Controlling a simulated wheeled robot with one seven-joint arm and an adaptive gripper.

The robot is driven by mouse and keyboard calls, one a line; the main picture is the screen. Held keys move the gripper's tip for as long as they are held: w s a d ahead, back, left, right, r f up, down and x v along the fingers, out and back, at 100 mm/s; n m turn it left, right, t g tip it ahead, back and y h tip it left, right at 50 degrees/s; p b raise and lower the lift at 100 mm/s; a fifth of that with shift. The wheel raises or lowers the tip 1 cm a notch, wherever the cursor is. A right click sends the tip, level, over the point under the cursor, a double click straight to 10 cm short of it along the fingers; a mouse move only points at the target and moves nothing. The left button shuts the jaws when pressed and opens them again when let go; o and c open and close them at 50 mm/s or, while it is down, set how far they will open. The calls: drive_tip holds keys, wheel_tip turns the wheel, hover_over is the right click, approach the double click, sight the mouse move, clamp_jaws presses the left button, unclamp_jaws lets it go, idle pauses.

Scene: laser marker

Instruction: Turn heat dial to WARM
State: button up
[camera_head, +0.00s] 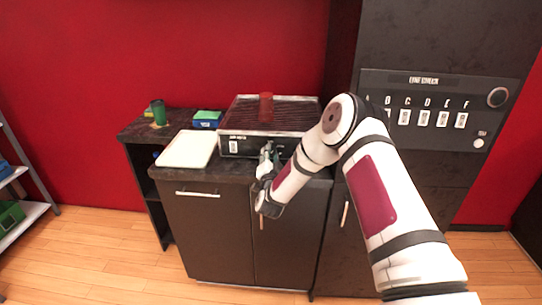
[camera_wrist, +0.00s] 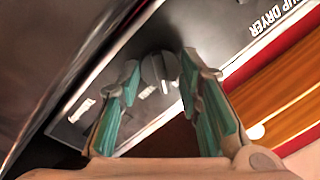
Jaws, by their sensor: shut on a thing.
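The heat dial (camera_wrist: 160,70) is a grey round knob with a raised grip on the dark front panel of the cup dryer (camera_wrist: 205,20). In the wrist view it sits between the teal-padded fingertips of my gripper (camera_wrist: 159,62), one finger on each side, and my gripper is shut on it. In the head view my gripper (camera_head: 268,155) is at the right part of the front of the black cup dryer (camera_head: 240,147) and hides the dial. The marks around the dial, including WARM, cannot be read.
A red cup (camera_head: 266,106) stands on the dryer's rack. A white tray (camera_head: 187,149), a green cup (camera_head: 159,113) and a blue-green box (camera_head: 207,118) are to the left. A tall cabinet with a lettered panel (camera_head: 435,90) stands right, behind my arm.

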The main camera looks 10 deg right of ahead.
drive_tip(key=m, duration=0.5)
drive_tip(key=shift+f+m+h, duration=0.1)
drive_tip(key=shift+m+h, duration=0.2)
drive_tip(key=shift+h, duration=0.1)
drive_tip(key=shift+m, duration=0.3)
drive_tip(key=o, duration=1.2)
drive_tip(key=shift+c, duration=0.2)
drive_tip(key=r, duration=0.8)
drive_tip(key=shift+a+r, duration=0.2)
drive_tip(key=shift+r, duration=0.15)
drive_tip(key=shift+d+r, duration=0.15)
drive_tip(key=shift+r, duration=0.55)
